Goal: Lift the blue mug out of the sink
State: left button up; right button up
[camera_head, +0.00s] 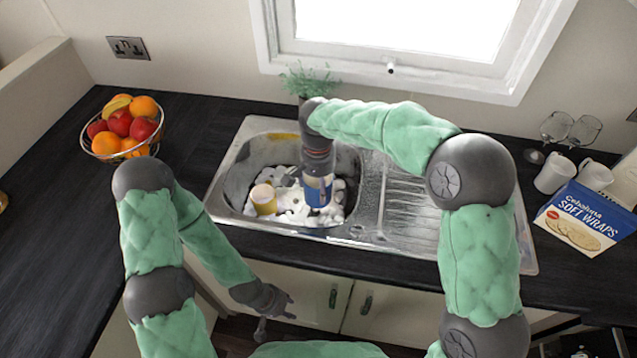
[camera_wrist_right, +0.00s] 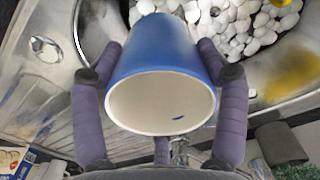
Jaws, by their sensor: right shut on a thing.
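The blue mug (camera_head: 318,192) is in my right gripper (camera_head: 318,174), over the right part of the sink bowl (camera_head: 232,174). In the right wrist view the blue mug (camera_wrist_right: 163,50) sits between the two fingers of the right gripper (camera_wrist_right: 162,62), its white inside and rim facing the camera. The fingers press on its sides. I cannot tell whether its far end touches the white lumps (camera_head: 297,212) in the bowl. My left gripper (camera_head: 276,310) is open and empty, low in front of the cabinet doors.
A yellow cup (camera_head: 263,199) stands in the bowl, left of the blue mug. The ribbed drainer (camera_head: 412,210) to the right is bare. A fruit basket (camera_head: 125,129) stands at left; a soft wraps box (camera_head: 582,219), white mugs (camera_head: 553,174) and glasses (camera_head: 570,129) stand at right.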

jog(key=r+p, duration=0.1)
jog(key=r, duration=0.1)
jog(key=s+r+p, duration=0.1)
jog(key=r+p, duration=0.1)
jog(key=r, duration=0.1)
jog(key=shift+s+a, duration=0.1)
jog(key=shift+s, duration=0.05)
